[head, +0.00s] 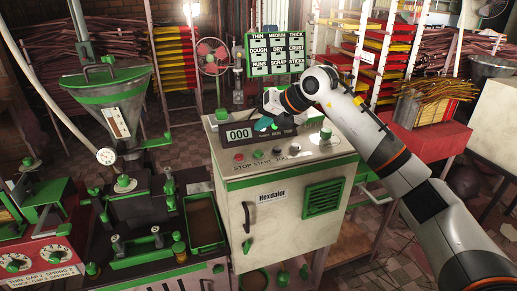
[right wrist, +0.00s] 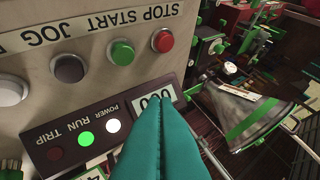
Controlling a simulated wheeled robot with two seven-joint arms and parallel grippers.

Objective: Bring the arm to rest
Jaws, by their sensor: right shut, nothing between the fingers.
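My right arm comes in from the right in the head view and reaches over the control cabinet (head: 290,170). My right gripper (head: 264,124) is by the top of the cabinet's display panel (head: 239,134), partly hidden behind my wrist. In the right wrist view the teal fingers (right wrist: 161,97) are pressed together with nothing between them. Their tips overlap the display reading 000 (right wrist: 168,94) in the picture; I cannot tell whether they touch it. My left gripper is not in view.
The cabinet carries a red stop button (right wrist: 163,40), a green start button (right wrist: 122,52) and a dark jog button (right wrist: 69,68). The green run lamp (right wrist: 86,139) is bright. A metal hopper (head: 115,105) stands left; racks of incense sticks (head: 424,88) stand right.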

